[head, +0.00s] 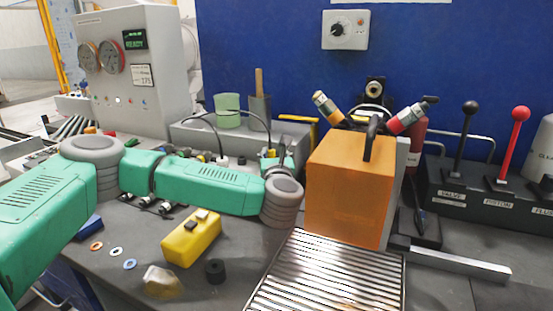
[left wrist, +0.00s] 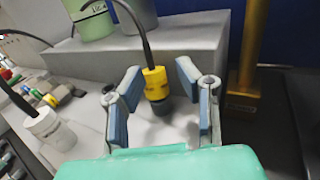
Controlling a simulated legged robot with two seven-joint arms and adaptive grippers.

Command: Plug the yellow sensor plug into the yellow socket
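The yellow sensor plug (left wrist: 155,80), with a dark lower end and a black cable rising from its top, stands upright between the fingers of my left gripper (left wrist: 159,84). The gripper is open, with gaps between its blue pads and the plug. In the head view my left gripper (head: 279,158) is at the grey ledge, left of the orange box, and mostly hides the plug. A small yellow connector (left wrist: 52,99) shows at the left of the wrist view; I cannot tell whether it is the yellow socket. My right gripper is not in view.
A white plug (left wrist: 48,126) with a black cable stands left of the gripper. A green cup (head: 228,111) and grey holder (head: 260,112) are on the ledge behind. An orange box (head: 348,190) stands close on the right. A yellow button box (head: 191,239) lies in front.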

